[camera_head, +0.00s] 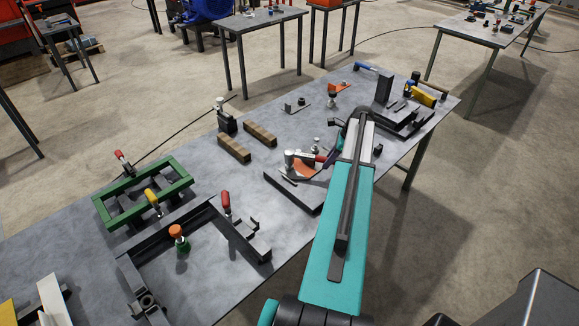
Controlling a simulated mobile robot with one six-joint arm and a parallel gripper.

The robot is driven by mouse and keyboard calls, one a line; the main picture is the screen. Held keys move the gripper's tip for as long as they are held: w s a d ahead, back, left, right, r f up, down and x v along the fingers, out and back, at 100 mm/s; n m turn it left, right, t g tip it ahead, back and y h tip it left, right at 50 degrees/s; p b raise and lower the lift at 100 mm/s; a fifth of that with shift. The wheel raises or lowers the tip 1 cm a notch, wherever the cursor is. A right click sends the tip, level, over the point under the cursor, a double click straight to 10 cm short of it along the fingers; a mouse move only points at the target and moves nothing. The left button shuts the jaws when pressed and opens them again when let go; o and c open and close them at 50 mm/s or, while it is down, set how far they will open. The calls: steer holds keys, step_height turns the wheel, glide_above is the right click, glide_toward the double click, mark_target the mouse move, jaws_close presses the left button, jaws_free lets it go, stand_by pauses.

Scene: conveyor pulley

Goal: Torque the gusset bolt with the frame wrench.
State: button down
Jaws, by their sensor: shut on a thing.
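My gripper (328,159) is at the far end of my teal arm, mostly hidden by it. It is shut on a tool with a dark red handle (311,156), which appears to be the frame wrench. The tool's silver head (291,157) points left, over an orange gusset plate (303,171) on a dark steel base (289,191). The gusset bolt cannot be made out; I cannot tell whether the head is seated on it.
The grey workbench (75,241) also holds a green frame (118,214) with clamps, a black angle frame (195,215), wooden blocks (234,149) and a yellow tool (421,97) at the far right end. Bare bench top lies left of the base.

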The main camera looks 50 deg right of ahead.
steer(key=shift+r, duration=4.3)
